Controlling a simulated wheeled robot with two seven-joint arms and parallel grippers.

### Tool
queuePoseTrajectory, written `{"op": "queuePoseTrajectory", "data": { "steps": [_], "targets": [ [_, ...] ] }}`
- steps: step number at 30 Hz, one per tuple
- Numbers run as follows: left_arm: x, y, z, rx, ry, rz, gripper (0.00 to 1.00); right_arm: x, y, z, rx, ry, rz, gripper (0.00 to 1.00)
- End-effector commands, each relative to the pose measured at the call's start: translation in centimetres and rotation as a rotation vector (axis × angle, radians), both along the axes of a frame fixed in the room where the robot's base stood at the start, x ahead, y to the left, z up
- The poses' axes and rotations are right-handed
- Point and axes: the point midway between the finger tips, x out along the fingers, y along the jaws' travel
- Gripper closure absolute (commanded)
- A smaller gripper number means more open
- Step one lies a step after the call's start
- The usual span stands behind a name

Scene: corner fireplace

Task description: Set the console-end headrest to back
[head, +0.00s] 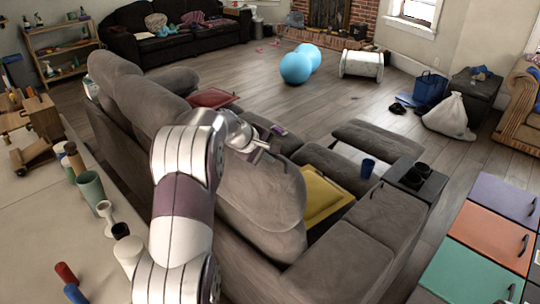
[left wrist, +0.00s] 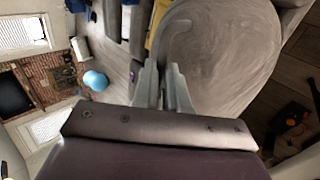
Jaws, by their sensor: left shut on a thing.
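A grey sofa with several back cushions stands before me. The console-end headrest (head: 268,190) is the large grey cushion nearest the console; it fills the upper right of the left wrist view (left wrist: 225,55). My left gripper (head: 262,148) is at its top edge. My left arm hides part of the sofa back. My right gripper is not in view.
A yellow tray (head: 322,195) lies beyond the headrest. A table (head: 60,215) with cups and wooden pieces is at left. Coloured cabinets (head: 490,235) stand at right.

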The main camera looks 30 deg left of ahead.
Motion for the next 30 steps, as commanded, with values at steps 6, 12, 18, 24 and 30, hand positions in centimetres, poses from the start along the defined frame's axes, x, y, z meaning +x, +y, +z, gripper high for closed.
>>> {"op": "queuePoseTrajectory", "data": {
  "steps": [6,12,18,24,30],
  "targets": [
    [-0.67,-0.22,-1.66,-0.007,0.037,-0.013,1.0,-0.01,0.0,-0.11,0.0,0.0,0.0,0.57],
    [-0.63,-0.23,-1.62,-0.008,0.035,-0.011,0.62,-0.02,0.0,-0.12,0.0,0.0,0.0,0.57],
    [-0.53,-0.15,-1.31,-0.007,0.029,-0.009,0.62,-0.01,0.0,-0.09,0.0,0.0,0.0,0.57],
    [-0.46,-0.11,-1.09,-0.006,0.024,-0.007,0.62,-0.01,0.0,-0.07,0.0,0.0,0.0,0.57],
    [-0.4,-0.07,-0.94,-0.005,0.021,-0.005,0.62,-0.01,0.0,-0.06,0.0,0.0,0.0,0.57]
  ]
}}
